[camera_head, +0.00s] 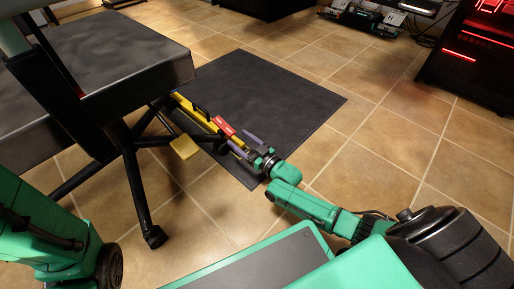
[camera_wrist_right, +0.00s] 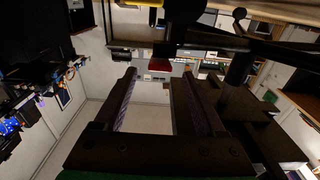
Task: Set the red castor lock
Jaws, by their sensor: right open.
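The red castor lock (camera_head: 224,126) is a small red block at the end of a yellow bar (camera_head: 193,113), low by the chair's base. It also shows as a dark red block (camera_wrist_right: 160,65) in the right wrist view, beyond the fingertips and roughly between them. My right gripper (camera_head: 247,146) is open and empty, just in front of the red lock and a little to its right. In the right wrist view its two fingers (camera_wrist_right: 160,85) stand apart with a clear gap. Whether a finger touches the lock cannot be told. My left gripper is outside the views.
A dark mat (camera_head: 285,95) lies under the lock. Tiled floor (camera_head: 400,150) is open at right, before a black cabinet (camera_head: 470,60).

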